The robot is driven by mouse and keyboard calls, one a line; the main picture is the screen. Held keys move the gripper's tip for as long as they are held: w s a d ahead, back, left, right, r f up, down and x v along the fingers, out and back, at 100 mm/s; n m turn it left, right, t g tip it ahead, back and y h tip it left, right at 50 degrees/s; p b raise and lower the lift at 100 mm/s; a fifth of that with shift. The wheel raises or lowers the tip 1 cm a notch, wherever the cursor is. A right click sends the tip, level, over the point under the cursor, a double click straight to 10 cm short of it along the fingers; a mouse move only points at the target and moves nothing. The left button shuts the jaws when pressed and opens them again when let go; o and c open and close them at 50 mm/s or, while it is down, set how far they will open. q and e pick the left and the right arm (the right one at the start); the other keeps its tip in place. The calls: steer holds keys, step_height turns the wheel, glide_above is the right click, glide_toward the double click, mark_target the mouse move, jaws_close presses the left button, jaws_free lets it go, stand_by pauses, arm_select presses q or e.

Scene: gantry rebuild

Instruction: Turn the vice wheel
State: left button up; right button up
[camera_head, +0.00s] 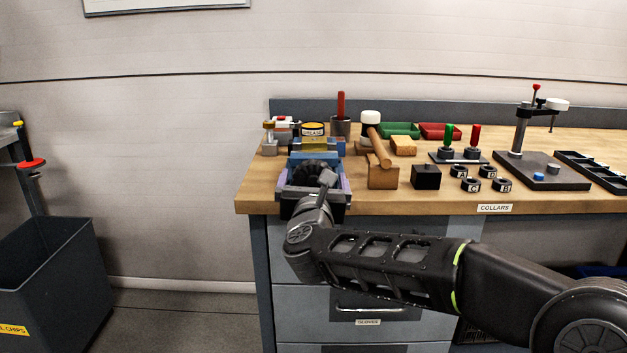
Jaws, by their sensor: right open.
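The vice (309,158) is a blue block near the left end of the workbench, at its front edge. A dark round part that looks like the vice wheel (312,168) faces me at its front. My right arm reaches in from the lower right. My right gripper (326,180) is open at the front of the vice, close to the wheel. The wrist and fingers overlap the wheel's lower part, and I cannot tell whether they touch it. My left gripper is not in view.
A mallet (371,120) on a wooden block stands just right of the vice. Black collars (471,185), a small press (520,135) and a black tray (592,178) lie farther right. A grey bin (50,270) stands on the floor at left.

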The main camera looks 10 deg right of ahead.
steer(key=shift+c, duration=0.6)
steer(key=c, duration=1.3)
steer(key=shift+n, duration=0.5)
